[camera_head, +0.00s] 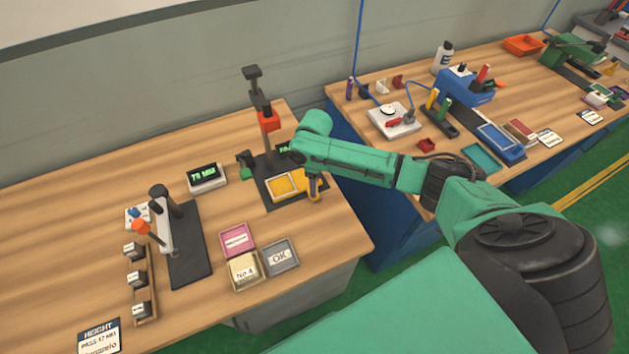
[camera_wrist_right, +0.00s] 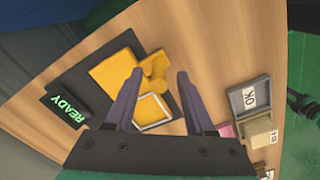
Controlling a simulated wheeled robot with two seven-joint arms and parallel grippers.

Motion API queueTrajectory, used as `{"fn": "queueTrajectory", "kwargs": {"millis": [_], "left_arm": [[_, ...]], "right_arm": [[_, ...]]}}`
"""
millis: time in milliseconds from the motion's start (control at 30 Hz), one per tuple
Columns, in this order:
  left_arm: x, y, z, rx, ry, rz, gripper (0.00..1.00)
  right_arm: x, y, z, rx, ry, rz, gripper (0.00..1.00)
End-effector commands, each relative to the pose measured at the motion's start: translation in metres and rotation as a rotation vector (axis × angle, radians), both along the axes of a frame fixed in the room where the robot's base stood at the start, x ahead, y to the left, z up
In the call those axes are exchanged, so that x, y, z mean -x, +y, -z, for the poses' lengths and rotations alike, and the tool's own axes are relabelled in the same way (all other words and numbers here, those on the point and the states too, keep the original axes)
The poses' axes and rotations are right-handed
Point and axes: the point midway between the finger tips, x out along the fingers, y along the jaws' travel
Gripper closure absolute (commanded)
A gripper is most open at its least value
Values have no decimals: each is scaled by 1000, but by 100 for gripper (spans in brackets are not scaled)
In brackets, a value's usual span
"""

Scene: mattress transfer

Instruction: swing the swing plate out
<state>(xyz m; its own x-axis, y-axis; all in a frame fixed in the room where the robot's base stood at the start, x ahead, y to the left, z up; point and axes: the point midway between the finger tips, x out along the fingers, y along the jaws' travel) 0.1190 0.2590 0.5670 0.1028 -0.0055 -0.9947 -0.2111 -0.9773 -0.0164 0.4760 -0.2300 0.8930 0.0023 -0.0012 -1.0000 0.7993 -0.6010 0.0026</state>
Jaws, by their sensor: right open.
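The swing plate (camera_head: 285,186) is a yellow plate with a pale-edged square pocket, on a dark base under a tall press post (camera_head: 265,120) with a red part. The wrist view shows the pale-edged pocket (camera_wrist_right: 152,110), a yellow block (camera_wrist_right: 112,74) beside it and an upright yellow handle (camera_wrist_right: 154,66). My right gripper (camera_head: 313,188) is over the plate's right side. In the wrist view its dark fingers (camera_wrist_right: 159,72) are apart, with the handle between or just beyond the tips; contact cannot be told. My left gripper is not in view.
A READY display (camera_wrist_right: 68,111) stands beside the base. A pink box (camera_head: 236,239), a tan No.4 box (camera_head: 244,272) and a grey OK box (camera_head: 280,256) sit nearer the front. A height gauge (camera_head: 185,245) stands left. The table's right edge is close to the press.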

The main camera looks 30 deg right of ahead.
Motion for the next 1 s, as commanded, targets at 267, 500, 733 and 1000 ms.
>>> {"fn": "queueTrajectory", "kwargs": {"millis": [267, 500, 733, 1000], "left_arm": [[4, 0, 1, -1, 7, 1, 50], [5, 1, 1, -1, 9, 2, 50], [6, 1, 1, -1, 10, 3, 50], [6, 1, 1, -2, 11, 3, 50]], "right_arm": [[0, 0, 0, 0, 0, 0, 100], [0, 0, -1, 0, 0, 1, 100], [0, 0, -1, -1, -1, 1, 100], [0, 0, -1, -1, -1, 1, 100]]}}
